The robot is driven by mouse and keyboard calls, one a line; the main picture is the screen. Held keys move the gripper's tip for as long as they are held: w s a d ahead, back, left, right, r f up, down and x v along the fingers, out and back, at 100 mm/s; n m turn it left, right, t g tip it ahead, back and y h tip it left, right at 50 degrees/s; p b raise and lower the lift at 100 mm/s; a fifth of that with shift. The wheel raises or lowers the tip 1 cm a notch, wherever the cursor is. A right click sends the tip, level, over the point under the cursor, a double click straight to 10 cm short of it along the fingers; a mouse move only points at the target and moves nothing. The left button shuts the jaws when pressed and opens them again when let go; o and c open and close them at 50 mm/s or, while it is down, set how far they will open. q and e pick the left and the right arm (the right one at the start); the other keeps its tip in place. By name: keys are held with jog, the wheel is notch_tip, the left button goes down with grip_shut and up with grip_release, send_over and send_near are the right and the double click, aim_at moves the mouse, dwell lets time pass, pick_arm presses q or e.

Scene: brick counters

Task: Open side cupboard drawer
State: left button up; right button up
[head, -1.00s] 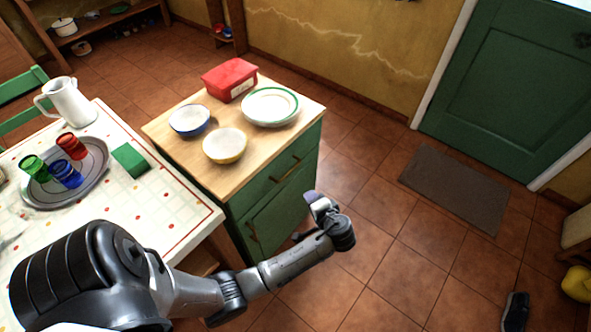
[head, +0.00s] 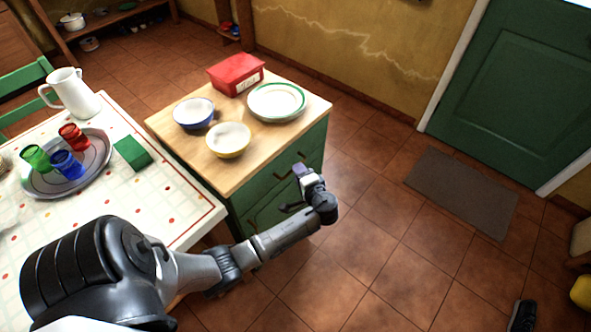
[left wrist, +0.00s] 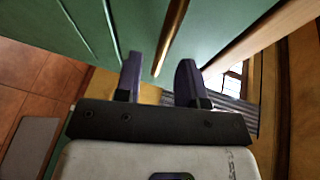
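The green side cupboard (head: 238,212) with a wooden top stands right of the white table. Its upper front holds the drawer (head: 262,187), partly hidden by my left gripper (head: 300,172), and it looks shut. In the left wrist view, the brass handle (left wrist: 172,30) runs along the green front, between the lines of the two purple fingers. My left gripper, also in the left wrist view (left wrist: 158,75), is open with a gap between its fingers. I cannot tell whether the handle lies fully between the fingertips. My right gripper is not in view.
On the cupboard stand a red box (head: 236,74), a green-rimmed plate (head: 276,101), a blue bowl (head: 194,113) and a yellow bowl (head: 228,139). The white table (head: 150,205) is close on the left. The tiled floor right of the cupboard is free up to the grey mat (head: 461,188).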

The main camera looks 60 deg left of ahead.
pick_arm(q)
jog(key=shift+b+x, duration=0.35)
jog(key=shift+x, duration=1.4)
jog(key=shift+c, duration=0.4)
grip_shut()
